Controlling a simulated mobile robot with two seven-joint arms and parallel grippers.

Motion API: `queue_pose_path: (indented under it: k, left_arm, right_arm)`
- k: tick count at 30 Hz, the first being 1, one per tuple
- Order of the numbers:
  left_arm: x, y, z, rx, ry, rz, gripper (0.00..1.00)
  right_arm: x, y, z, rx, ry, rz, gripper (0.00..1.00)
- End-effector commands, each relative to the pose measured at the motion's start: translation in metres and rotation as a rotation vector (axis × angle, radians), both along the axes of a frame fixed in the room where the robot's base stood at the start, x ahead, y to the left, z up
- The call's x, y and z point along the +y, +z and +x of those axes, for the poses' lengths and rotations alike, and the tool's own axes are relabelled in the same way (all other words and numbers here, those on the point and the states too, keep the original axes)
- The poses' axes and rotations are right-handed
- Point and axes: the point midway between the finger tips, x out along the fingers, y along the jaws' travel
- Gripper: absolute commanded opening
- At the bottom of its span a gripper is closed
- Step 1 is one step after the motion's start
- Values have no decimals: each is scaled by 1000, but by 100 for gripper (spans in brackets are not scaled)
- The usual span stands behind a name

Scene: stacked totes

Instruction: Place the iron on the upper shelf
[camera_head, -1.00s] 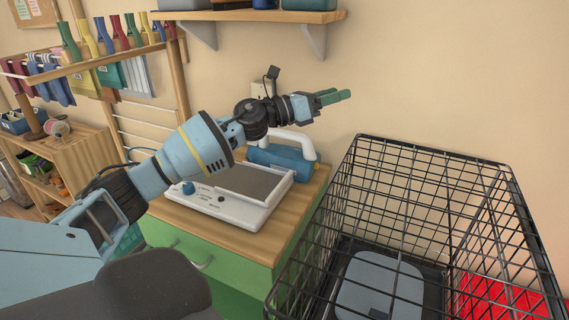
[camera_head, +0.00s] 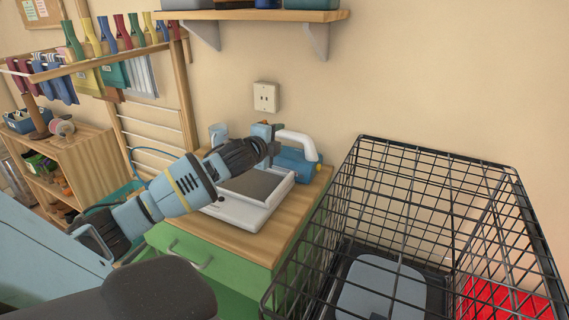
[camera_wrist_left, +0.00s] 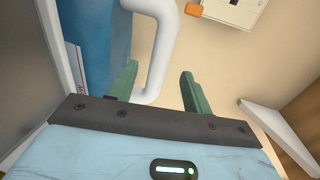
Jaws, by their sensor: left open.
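The iron is a blue body with a white handle (camera_head: 297,141). It stands at the back right of the wooden cabinet top, against the wall side. In the left wrist view its blue body (camera_wrist_left: 100,35) is at the upper left and its white handle (camera_wrist_left: 162,48) curves down between the fingers. My left gripper (camera_wrist_left: 158,88) is open with green fingers, one each side of the handle's end in the picture; I cannot tell whether they touch it. In the head view my left wrist partly hides the iron. The upper shelf (camera_head: 325,16) is on the wall above.
A white tray-like device (camera_head: 252,213) lies on the cabinet top (camera_head: 285,232), partly behind my arm. A black wire crate (camera_head: 440,150) stands close on the right. A wall socket (camera_head: 266,97) is behind. Several bins stand on the shelf. A drying rack (camera_head: 180,100) is left.

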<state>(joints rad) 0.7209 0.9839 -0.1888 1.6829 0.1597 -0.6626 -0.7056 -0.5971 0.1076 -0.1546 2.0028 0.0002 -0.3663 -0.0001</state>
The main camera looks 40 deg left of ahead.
Motion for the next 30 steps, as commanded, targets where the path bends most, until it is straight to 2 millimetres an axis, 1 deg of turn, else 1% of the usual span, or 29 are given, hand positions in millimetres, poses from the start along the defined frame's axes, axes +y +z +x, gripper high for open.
queue_pose_path:
  k: [6, 17, 24, 30]
  left_arm:
    - [6, -3, 18, -2, 1, -3, 50]
    - [9, -5, 27, -3, -1, 0, 50]
    - [21, -10, 50, -4, -1, -1, 50]
    - [25, -14, 66, -2, -1, 1, 50]
  right_arm:
    - [0, 0, -1, 2, -1, 0, 36]
    - [0, 0, -1, 1, 0, 0, 36]
    - [0, 1, 0, 0, 0, 0, 36]
    - [0, -1, -2, 3, 0, -1, 36]
